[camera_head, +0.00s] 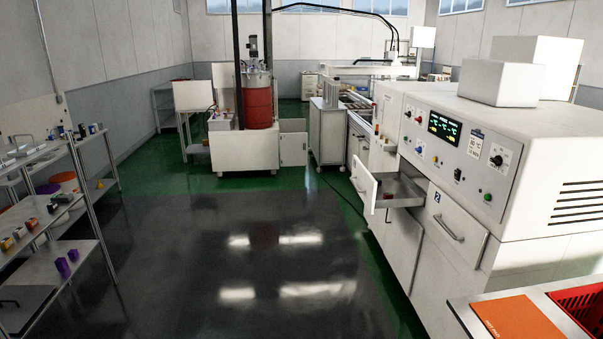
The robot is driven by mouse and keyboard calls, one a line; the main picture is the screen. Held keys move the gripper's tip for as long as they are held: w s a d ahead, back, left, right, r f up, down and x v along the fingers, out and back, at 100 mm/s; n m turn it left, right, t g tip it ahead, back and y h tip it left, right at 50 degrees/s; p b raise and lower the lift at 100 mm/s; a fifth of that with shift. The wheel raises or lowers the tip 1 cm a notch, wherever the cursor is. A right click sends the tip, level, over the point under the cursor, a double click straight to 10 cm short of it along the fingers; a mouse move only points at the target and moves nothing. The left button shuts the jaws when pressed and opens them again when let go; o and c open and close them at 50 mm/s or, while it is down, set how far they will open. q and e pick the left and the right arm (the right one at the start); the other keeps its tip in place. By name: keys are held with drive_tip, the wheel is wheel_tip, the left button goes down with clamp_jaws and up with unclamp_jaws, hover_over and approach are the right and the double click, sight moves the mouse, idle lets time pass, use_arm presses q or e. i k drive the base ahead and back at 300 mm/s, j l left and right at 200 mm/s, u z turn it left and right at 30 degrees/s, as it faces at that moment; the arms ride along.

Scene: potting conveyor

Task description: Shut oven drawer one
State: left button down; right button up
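The open oven drawer (365,184) sticks out from the front of the white oven (432,137), with its white front panel and handle standing away from the cabinet. Its grey metal inside (405,188) shows between the panel and the oven. I cannot read a number on this drawer. To its right, a second drawer (455,222), with a "2" mark beside its upper left, is closed flush. Neither of my grippers shows in the head view.
The dark floor (230,240) in front of the oven is clear. A metal shelf rack (75,195) with small items stands at the left. A red drum (258,105) stands at the back.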

sight(406, 193)
drive_tip(key=i+j+u, duration=0.1)
drive_tip(key=i, duration=1.55)
drive_tip(key=i+z, duration=0.4)
drive_tip(key=i, duration=0.35)
drive_tip(key=i+j+z, duration=0.2)
drive_tip(key=i+z, duration=0.2)
drive_tip(key=i, duration=0.35)
drive_tip(key=i+z, duration=0.25)
drive_tip(key=i, duration=1.15)
